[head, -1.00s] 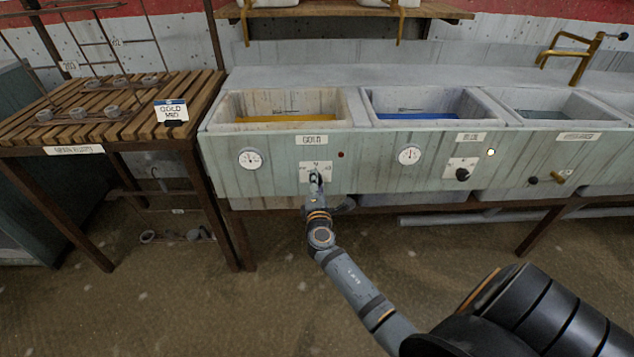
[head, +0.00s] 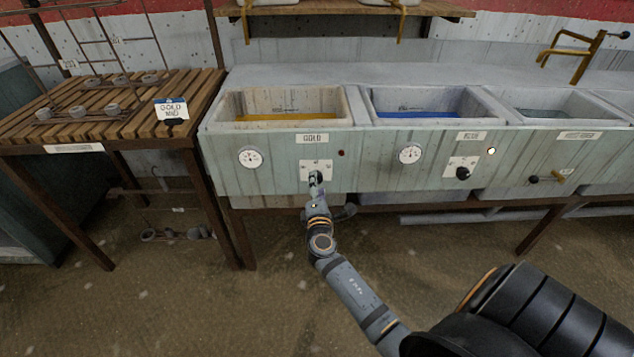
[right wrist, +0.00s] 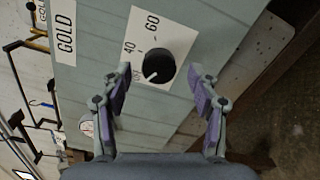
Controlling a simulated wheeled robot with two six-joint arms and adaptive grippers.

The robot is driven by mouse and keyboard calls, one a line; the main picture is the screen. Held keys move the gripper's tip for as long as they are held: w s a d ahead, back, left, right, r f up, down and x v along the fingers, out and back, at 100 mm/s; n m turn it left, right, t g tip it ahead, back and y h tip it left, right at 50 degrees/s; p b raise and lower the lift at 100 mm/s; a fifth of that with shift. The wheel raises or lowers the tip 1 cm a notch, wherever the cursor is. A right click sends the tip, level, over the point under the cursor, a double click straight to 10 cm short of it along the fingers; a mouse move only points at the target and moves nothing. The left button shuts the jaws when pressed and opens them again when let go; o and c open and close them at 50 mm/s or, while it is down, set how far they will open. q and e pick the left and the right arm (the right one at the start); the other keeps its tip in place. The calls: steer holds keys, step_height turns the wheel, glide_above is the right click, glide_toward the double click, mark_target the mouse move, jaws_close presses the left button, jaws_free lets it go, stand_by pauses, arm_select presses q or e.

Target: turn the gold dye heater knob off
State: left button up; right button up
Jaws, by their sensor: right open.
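The gold heater knob (right wrist: 158,66) is a round black dial with a white pointer, on a white plate marked 40 and 60. In the head view the plate (head: 305,169) sits under the GOLD label (head: 312,138), and my gripper hides most of the knob. My right gripper (right wrist: 163,82) is open, its purple-padded fingers apart on both sides of the knob with visible gaps. It also shows in the head view (head: 316,178). My left gripper is out of view.
The gold dye basin (head: 230,106) is above the panel, with a dial gauge (head: 250,157) and a dark red lamp (head: 341,153). To the right are the blue basin's knob (head: 462,173) and a lit lamp (head: 491,151). A slatted rack table (head: 95,140) stands left.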

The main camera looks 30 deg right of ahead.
steer(key=v, duration=0.9)
steer(key=shift+s+a, duration=0.25)
steer(key=shift+s, duration=0.1)
